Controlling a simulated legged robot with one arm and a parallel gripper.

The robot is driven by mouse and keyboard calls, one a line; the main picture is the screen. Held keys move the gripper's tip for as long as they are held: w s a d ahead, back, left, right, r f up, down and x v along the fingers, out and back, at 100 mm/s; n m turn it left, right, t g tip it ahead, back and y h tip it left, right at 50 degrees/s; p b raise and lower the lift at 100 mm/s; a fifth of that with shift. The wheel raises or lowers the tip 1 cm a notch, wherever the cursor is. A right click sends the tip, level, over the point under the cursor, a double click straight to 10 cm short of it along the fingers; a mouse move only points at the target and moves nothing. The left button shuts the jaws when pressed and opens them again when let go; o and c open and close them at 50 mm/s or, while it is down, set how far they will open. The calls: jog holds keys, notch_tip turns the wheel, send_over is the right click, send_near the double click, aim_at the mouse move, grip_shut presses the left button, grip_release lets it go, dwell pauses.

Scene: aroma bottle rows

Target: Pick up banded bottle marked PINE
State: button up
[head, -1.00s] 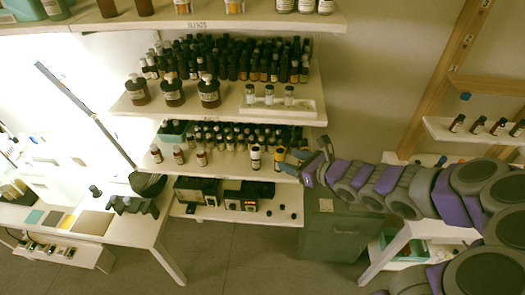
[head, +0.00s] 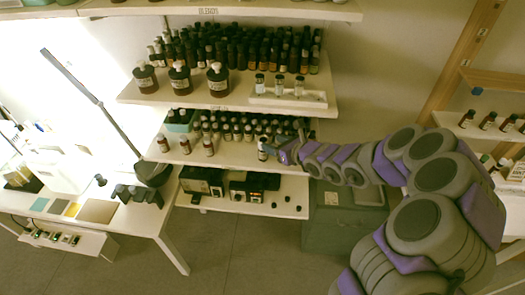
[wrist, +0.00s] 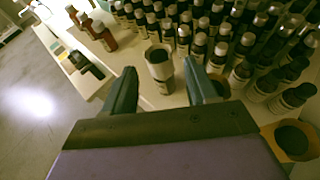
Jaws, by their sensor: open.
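A pale bottle (wrist: 161,72) with a dark cap stands upright on the middle shelf, between the two fingers of my gripper (wrist: 157,68) in the wrist view. The fingers are open, with a gap on each side of it. In the head view this bottle (head: 262,149) stands at the shelf's front, just left of my gripper (head: 277,151). I cannot read the word PINE on either.
Several dark bottles (wrist: 226,30) stand in close rows behind and to the right. Brown bottles (head: 208,146) stand along the shelf's front to the left. An upper shelf (head: 228,100) with large bottles hangs above. Black boxes (head: 250,185) sit on the shelf below.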

aim_at(266, 142)
jog(key=shift+w+a+f, duration=0.2)
jog(key=shift+a+f, duration=0.05)
jog(key=shift+a, duration=0.2)
jog(key=shift+w+a+f, duration=0.7)
jog(key=shift+w+f, duration=0.15)
jog(key=shift+w, duration=0.15)
jog(key=shift+w+a+f, duration=0.15)
jog(key=shift+w+a, duration=0.2)
jog(key=shift+a, duration=0.25)
jog(key=shift+c, duration=0.2)
jog(key=shift+d, duration=0.1)
grip_shut()
